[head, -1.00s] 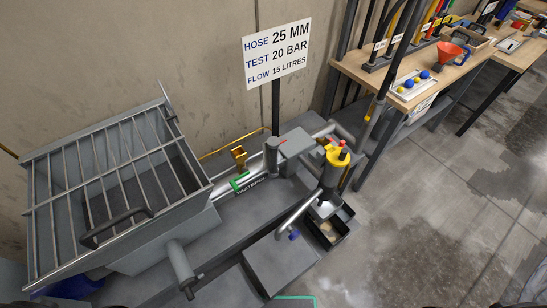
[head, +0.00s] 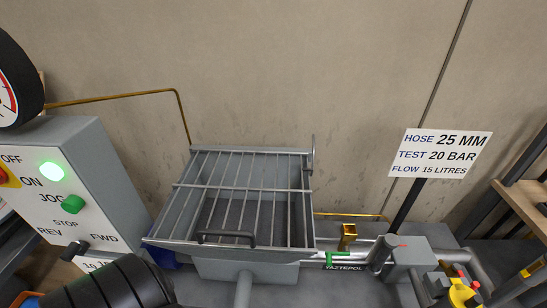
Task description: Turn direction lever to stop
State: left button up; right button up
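The grey control box (head: 95,150) stands at the left in the head view. Its face has a lit green lamp (head: 51,170), a green JOG button (head: 73,204), and the labels OFF, ON, STOP, REV and FWD. A small dark part, seemingly the direction lever (head: 75,247), shows below STOP, between REV and FWD. Its lower portion is partly hidden and I cannot tell exactly where it points.
The grey hopper with its grate (head: 240,197) stands right of the box. A dark round gauge (head: 15,80) is at the upper left. The hose sign (head: 440,154) and pipework with a yellow fitting (head: 460,292) are at the right. The concrete wall (head: 270,70) lies behind.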

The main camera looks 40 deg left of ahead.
aim_at(80, 247)
jog(key=u, duration=0.45)
jog(key=j+u, duration=0.15)
jog(key=u, duration=0.3)
jog(key=j+u, duration=0.1)
jog(key=u, duration=0.35)
jog(key=j+u, duration=0.1)
jog(key=u, duration=0.35)
jog(key=j+u, duration=0.1)
jog(key=u, duration=0.35)
jog(key=j+u, duration=0.1)
jog(key=u, duration=0.35)
